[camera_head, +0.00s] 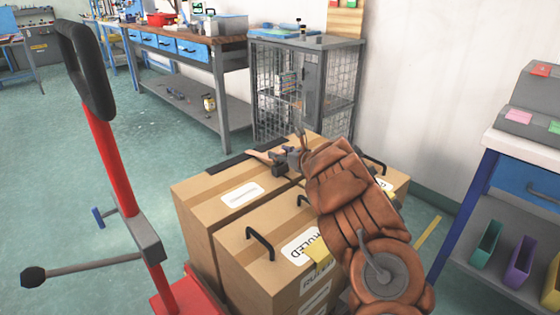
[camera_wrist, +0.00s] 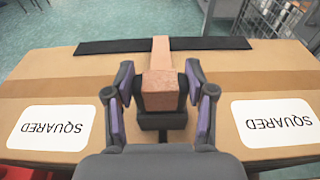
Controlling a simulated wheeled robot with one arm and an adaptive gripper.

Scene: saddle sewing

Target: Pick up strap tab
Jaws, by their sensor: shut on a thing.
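The strap tab (camera_wrist: 160,88) is a light brown leather-like piece, seen between my fingers in the wrist view. A narrower tan strip runs on from it, away from me, to a flat black bar (camera_wrist: 110,46) lying across the cardboard box top. In the head view its tan end (camera_head: 263,157) shows just left of my gripper (camera_head: 288,159). My gripper (camera_wrist: 160,84) is shut on the strap tab, with one finger on each side, above the box. Part of the tab is hidden behind the fingers in the head view.
Cardboard boxes (camera_head: 219,206) with white labels and black handles stand beneath my arm. A red post with a black handle (camera_head: 85,70) rises at left. A wire cage cabinet (camera_head: 325,90) and workbench (camera_head: 213,57) stand behind. A shelf with coloured bins (camera_head: 521,260) is at right.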

